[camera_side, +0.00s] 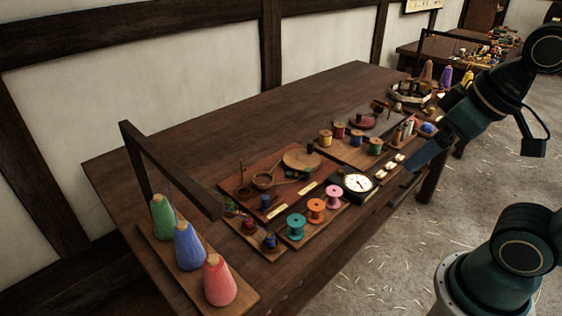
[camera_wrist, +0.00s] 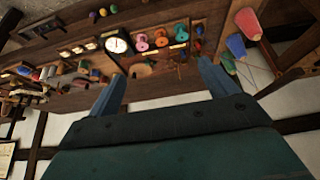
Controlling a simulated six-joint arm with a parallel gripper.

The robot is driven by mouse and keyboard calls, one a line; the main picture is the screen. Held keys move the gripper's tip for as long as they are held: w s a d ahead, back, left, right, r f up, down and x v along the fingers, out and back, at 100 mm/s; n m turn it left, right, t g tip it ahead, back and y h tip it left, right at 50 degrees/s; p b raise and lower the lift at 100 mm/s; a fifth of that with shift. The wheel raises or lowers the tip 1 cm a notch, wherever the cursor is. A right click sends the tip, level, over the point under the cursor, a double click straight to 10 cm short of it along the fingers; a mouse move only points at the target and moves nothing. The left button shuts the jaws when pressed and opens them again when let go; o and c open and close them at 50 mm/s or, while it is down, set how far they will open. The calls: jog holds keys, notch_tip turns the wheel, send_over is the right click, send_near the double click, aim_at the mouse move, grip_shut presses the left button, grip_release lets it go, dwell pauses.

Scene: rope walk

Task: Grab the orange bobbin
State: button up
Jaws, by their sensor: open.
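The orange bobbin (camera_side: 316,210) stands upright on a wooden board, in a row between a teal bobbin (camera_side: 296,226) and a pink bobbin (camera_side: 333,196). In the wrist view the orange bobbin (camera_wrist: 161,38) shows small and far off, between the pink bobbin (camera_wrist: 142,42) and the teal bobbin (camera_wrist: 181,33). My gripper (camera_wrist: 158,82) is open, with its two fingers wide apart and nothing between them. In the side view my gripper (camera_side: 418,160) is at the right, over the table's front edge, well away from the orange bobbin.
A round white dial (camera_side: 357,184) lies right of the bobbins. Green, blue and pink cones (camera_side: 190,247) stand at the left under a dark wooden bar (camera_side: 170,168). Behind are a board with bowls (camera_side: 263,181) and several small spools (camera_side: 356,138). The table's back left (camera_side: 170,150) is clear.

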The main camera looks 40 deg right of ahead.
jog(key=shift+w, duration=0.1)
jog(key=c, duration=0.3)
jog(key=shift+w+m, duration=0.5)
jog(key=shift+m, duration=0.1)
jog(key=shift+c, duration=0.5)
jog(key=w+f+m+g, duration=0.2)
jog(key=w+f+m, duration=0.1)
jog(key=w+m, duration=0.3)
jog(key=w+f+m+g, duration=0.1)
jog(key=w+f+m, duration=0.2)
jog(key=w+m, duration=0.35)
jog(key=w+f+m+g, duration=0.2)
jog(key=w+f+m, duration=0.6)
jog(key=f+m, duration=0.2)
jog(key=shift+w+d+f+g, duration=0.3)
jog(key=shift+d+f, duration=0.05)
jog(key=shift+f, duration=0.55)
